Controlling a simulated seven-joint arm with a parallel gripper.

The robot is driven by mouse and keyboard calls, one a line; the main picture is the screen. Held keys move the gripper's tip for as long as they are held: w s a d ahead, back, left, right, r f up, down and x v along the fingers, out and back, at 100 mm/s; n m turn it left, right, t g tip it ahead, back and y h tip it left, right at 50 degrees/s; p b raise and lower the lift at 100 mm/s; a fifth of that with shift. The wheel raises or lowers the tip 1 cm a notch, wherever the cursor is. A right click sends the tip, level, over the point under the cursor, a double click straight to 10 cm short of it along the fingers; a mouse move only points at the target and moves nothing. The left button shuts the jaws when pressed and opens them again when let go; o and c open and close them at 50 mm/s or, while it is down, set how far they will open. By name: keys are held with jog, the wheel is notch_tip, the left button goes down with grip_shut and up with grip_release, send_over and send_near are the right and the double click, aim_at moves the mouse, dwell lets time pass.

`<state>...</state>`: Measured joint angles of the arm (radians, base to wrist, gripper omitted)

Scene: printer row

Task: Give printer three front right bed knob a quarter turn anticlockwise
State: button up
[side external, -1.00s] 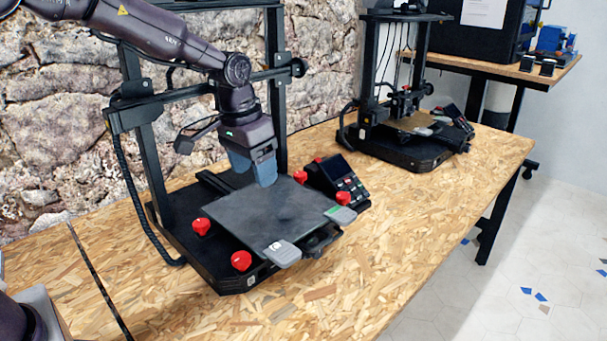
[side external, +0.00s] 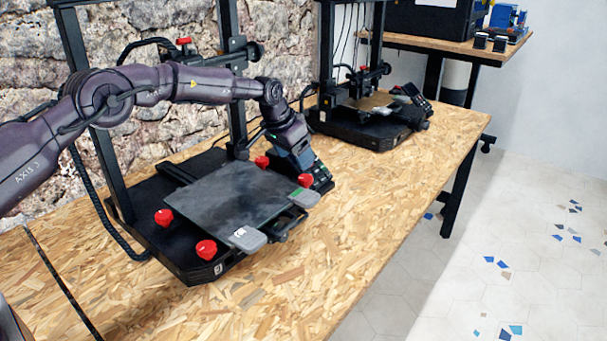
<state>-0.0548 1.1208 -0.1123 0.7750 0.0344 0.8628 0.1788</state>
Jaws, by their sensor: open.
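The near printer has a dark bed plate (side external: 225,200) with red knobs around it. The front right knob (side external: 305,180) is at the bed's right corner, near a grey clip (side external: 304,198). Other red knobs are the rear right one (side external: 262,161), the rear left one (side external: 163,217) and the front left one (side external: 206,249). My gripper (side external: 303,166) points down just behind the front right knob in the picture, overlapping the control panel (side external: 318,176). It is open and holds nothing visible. Its fingertips are hard to make out, and I cannot tell whether they touch anything. No printer number is readable.
A second printer (side external: 365,125) stands further back on the chipboard table (side external: 400,195). The near printer's upright frame (side external: 232,80) rises behind the bed. A stone wall is behind. The table right of the near printer is clear.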

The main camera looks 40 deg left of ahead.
aim_at(305, 178)
jog(key=shift+x, duration=3.55)
jog(key=c, duration=0.9)
